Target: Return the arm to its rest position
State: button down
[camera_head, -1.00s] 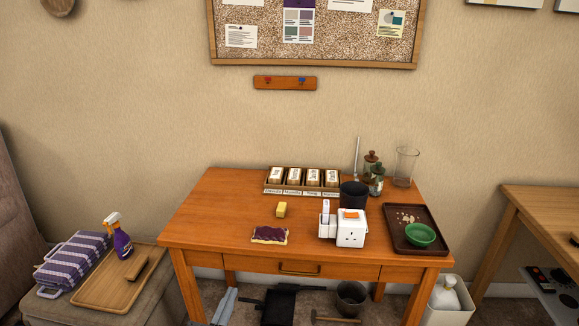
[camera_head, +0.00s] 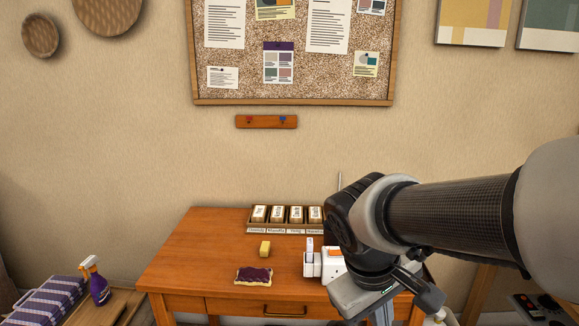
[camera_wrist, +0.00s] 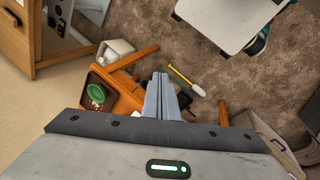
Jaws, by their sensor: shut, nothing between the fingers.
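My gripper (camera_wrist: 161,97) points down in the wrist view, and its two grey fingers are together with nothing between them. In the head view my arm reaches in from the right edge, and the wrist hangs in front of the right part of the wooden table (camera_head: 205,245). It hides the table's right end there. In the wrist view the fingers are over the table's edge area, with carpet (camera_wrist: 205,65) beyond. The green bowl (camera_wrist: 96,92) on its dark tray (camera_wrist: 88,80) lies left of the fingers.
On the table are a box of labelled blocks (camera_head: 285,230), a yellow block (camera_head: 265,248), a purple-topped slab (camera_head: 254,275) and a white holder (camera_head: 312,264). A spray bottle (camera_head: 97,283) stands at left. A yellow-handled tool (camera_wrist: 182,76) and white bin (camera_wrist: 113,51) show below.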

jog(key=s+r+m+t+y, duration=0.3)
jog(key=s+r+m+t, duration=0.1)
jog(key=s+r+m, duration=0.15)
notch_tip(320, 180, up, 22)
jog(key=a+p, duration=0.1)
jog(key=p, duration=2.1)
jog(key=shift+g, duration=0.3)
jog(key=shift+n, duration=0.25)
